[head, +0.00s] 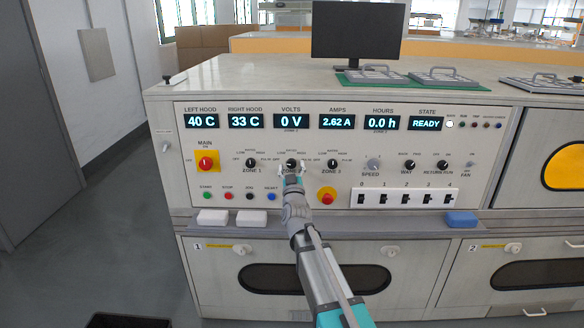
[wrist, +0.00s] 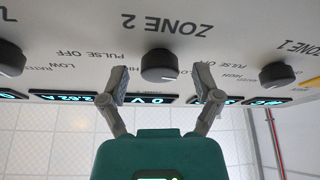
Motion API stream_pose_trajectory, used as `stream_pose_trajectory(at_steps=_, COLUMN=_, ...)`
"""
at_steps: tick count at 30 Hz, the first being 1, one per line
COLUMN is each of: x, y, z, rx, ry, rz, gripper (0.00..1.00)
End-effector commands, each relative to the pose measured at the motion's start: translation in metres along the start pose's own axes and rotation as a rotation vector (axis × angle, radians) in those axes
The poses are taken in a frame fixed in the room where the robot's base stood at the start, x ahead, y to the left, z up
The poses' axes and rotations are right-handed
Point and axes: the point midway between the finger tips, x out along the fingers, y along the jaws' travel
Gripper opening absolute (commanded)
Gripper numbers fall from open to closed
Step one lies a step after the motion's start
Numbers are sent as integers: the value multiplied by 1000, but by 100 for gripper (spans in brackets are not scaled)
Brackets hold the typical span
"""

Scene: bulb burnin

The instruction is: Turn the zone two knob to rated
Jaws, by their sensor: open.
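The zone two knob (head: 291,163) is a black round knob on the white control panel. In the wrist view, which is upside down, the knob (wrist: 160,66) sits under the ZONE 2 lettering. Labels such as LOW, HIGH and PULSE OFF show nearby; I cannot tell surely which one its pointer faces. My gripper (wrist: 160,88) is open and empty. Its two grey fingertips are spread to either side of the knob and appear apart from it. In the head view my gripper (head: 291,173) partly covers the knob's surroundings and the ZONE 2 label.
The zone one knob (head: 251,163) and zone three knob (head: 332,164) flank it. A red main switch (head: 206,162) and a red button (head: 327,197) are nearby. The volts display (head: 291,121) reads 0 V. White blocks and a blue block (head: 461,218) lie on the ledge.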

Motion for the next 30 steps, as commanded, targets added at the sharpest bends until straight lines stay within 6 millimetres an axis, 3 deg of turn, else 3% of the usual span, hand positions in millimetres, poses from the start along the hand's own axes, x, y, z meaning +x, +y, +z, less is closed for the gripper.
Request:
stream_pose_trajectory(at_steps=2, x=0, y=0, z=0, rx=0, ry=0, rz=0, gripper=78)
stream_pose_trajectory(at_steps=12, x=0, y=0, z=0, rx=0, ry=0, rz=0, gripper=15)
stream_pose_trajectory(at_steps=15, x=0, y=0, z=0, rx=0, ry=0, rz=0, gripper=0)
stream_pose_trajectory(at_steps=30, x=1, y=-1, z=-1, rx=93, ry=-1, rz=38, gripper=0)
